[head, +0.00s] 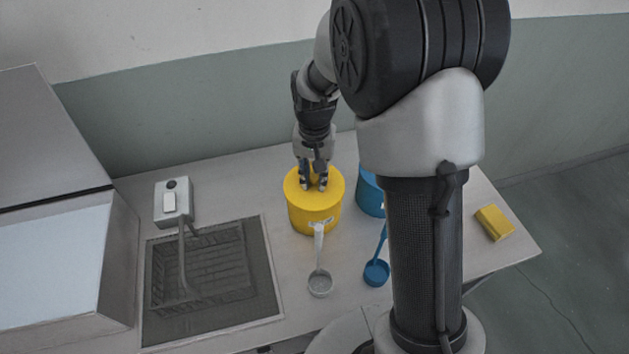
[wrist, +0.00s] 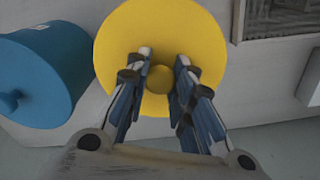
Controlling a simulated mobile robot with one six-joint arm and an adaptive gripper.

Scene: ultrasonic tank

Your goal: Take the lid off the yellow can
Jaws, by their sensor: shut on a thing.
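The yellow can (head: 313,218) stands upright on the table, with its round yellow lid (head: 295,187) on top. In the wrist view the lid (wrist: 205,40) fills the upper middle, with a round yellow knob (wrist: 160,79) at its centre. My gripper (head: 315,187) points down at the lid from above, and its fingers (wrist: 160,82) are shut on the knob from both sides. The lid looks seated on the can; I see no gap under it.
A blue can (head: 369,192) stands just right of the yellow one, partly hidden by my arm. A grey scoop (head: 319,283) and a blue scoop (head: 376,272) lie in front. A tank with a wire basket (head: 200,270) is at left. A yellow block (head: 494,222) lies at right.

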